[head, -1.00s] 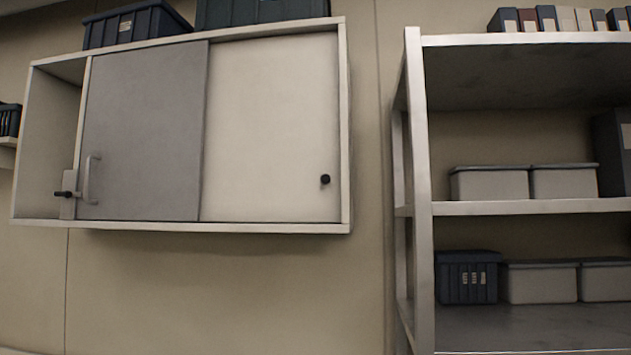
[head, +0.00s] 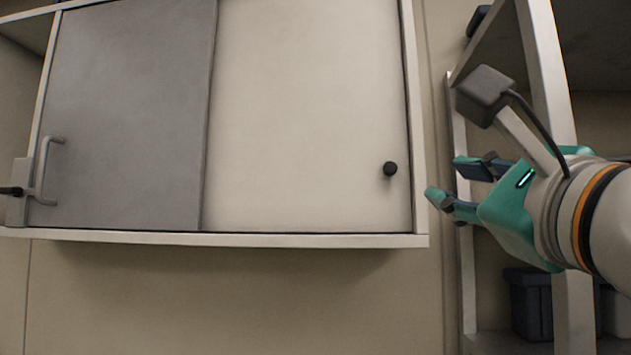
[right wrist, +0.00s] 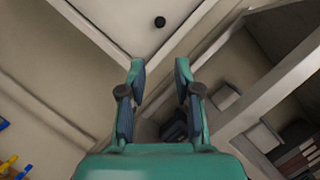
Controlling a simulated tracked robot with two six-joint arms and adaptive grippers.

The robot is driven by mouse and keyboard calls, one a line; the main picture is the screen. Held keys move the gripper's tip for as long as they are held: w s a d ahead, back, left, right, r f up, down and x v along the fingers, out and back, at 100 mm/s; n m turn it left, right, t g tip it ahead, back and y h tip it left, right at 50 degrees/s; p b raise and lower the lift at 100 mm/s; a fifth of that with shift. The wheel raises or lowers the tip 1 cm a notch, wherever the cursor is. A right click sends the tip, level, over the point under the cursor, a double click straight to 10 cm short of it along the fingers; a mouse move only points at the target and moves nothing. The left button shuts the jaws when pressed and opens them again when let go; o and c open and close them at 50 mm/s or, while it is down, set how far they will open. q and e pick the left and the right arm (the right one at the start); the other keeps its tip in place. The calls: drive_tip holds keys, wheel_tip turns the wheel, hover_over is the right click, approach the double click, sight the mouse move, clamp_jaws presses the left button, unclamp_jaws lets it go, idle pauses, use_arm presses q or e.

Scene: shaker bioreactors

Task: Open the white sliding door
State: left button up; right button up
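The white sliding door (head: 305,120) fills the right half of the wall cabinet and is shut against the cabinet's right side. Its round black knob (head: 390,168) sits near its right edge and also shows at the top of the right wrist view (right wrist: 160,21). The grey sliding door (head: 125,120) covers the left part, with a bar handle (head: 48,170). My right gripper (head: 443,180) is open and empty, just right of the cabinet, apart from the knob. In the right wrist view its two fingers (right wrist: 159,80) are spread with nothing between them. My left gripper is not in view.
A metal shelf unit (head: 545,60) stands to the right, behind my right gripper. A dark bin (head: 530,300) sits on its lower shelf. The cabinet's bottom rim (head: 300,240) sticks out below the doors. The wall (head: 230,300) below the cabinet is bare.

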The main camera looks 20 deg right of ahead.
sight(390, 169)
drive_tip(key=p+x, duration=0.5)
drive_tip(key=x, duration=1)
drive_tip(key=shift+w+r, duration=0.25)
drive_tip(key=shift+w, duration=0.05)
drive_tip(key=shift+w+d, duration=0.1)
drive_tip(key=shift+w, duration=0.35)
